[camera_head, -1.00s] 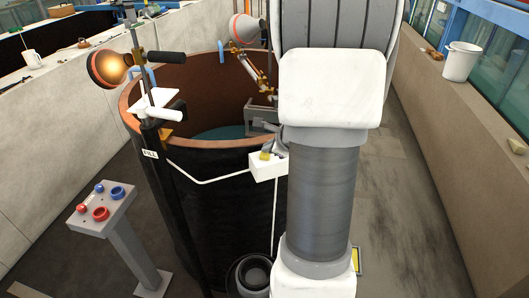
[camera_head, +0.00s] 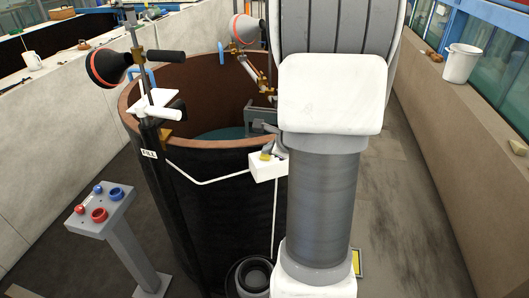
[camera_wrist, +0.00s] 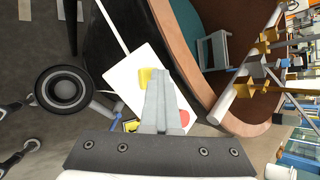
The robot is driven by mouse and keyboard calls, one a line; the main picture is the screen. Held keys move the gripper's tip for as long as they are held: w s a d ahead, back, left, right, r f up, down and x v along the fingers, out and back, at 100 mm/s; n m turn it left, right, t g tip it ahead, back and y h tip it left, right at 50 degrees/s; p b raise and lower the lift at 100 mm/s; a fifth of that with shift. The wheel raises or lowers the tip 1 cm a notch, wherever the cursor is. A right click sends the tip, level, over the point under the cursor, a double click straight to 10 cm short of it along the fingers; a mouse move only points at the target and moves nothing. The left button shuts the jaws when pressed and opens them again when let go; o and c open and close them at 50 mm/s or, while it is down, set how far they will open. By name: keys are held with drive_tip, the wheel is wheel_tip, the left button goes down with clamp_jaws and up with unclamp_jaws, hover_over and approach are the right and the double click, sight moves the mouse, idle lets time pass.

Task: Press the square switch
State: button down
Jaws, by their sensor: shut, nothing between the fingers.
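The square switch is a yellow square button (camera_wrist: 145,77) on a white box (camera_wrist: 127,75). In the wrist view my shut, empty gripper (camera_wrist: 158,73) lies over it, so part of the yellow is hidden behind the fingers. I cannot tell whether they touch it. A red round button (camera_wrist: 184,117) on the same box shows just right of the fingers. In the head view the white box (camera_head: 265,170) is on the side of the dark tank, and my gripper (camera_head: 272,151) is at its top, by a sliver of yellow.
The large round tank (camera_head: 225,200) with a brown rim stands behind the box. A grey pedestal (camera_head: 125,245) with red and blue buttons is at left. A lamp (camera_head: 108,65) and a second lamp (camera_head: 243,28) are above the tank. A white bucket (camera_head: 461,62) sits on the right ledge.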

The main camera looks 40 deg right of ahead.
sight(268, 157)
drive_tip(key=shift+r, duration=0.3)
wheel_tip(268, 157, up, 6)
drive_tip(key=p, duration=0.4)
drive_tip(key=shift+p, duration=0.4)
